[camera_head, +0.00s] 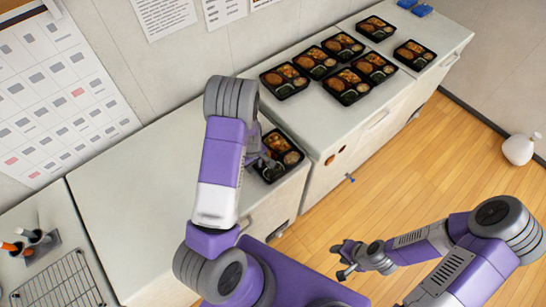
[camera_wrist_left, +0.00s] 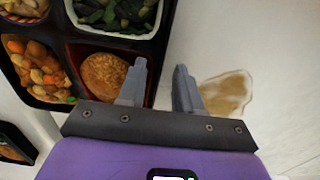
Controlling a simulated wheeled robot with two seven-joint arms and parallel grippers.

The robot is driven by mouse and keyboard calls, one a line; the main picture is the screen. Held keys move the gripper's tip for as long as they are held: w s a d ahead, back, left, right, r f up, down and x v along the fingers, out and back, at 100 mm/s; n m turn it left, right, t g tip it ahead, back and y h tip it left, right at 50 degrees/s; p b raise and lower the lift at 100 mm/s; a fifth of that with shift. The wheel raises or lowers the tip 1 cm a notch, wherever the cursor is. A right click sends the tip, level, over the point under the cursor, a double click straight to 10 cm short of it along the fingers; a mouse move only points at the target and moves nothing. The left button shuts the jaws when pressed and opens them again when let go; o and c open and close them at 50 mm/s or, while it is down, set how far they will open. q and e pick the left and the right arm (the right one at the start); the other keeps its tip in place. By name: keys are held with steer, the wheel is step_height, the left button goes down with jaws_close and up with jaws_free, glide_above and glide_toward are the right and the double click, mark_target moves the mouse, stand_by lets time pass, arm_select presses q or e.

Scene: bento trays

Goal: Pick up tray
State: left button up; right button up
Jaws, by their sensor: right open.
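A black bento tray (camera_head: 272,181) with several foods lies on the near counter beside its right end. My left gripper (camera_head: 262,160) is at this tray, partly hidden by my arm. In the left wrist view, the tray (camera_wrist_left: 110,44) fills the upper left, with a round brown patty, mixed vegetables and greens. My left gripper (camera_wrist_left: 160,85) is open there; one finger is over the patty compartment and the other outside the tray's edge. Whether either finger touches the wall cannot be told. My right gripper (camera_head: 346,260) is open and empty above the wooden floor, away from the counters.
Several more bento trays (camera_head: 373,66) stand on the white counter further right. Part of another dark tray (camera_wrist_left: 14,145) shows at the lower left of the wrist view. A tan patch (camera_wrist_left: 225,93) marks the pale surface. A wire rack (camera_head: 60,282) is at lower left. The counter's left part is clear.

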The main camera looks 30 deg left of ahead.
arm_select(q)
jaws_close()
stand_by(0.3)
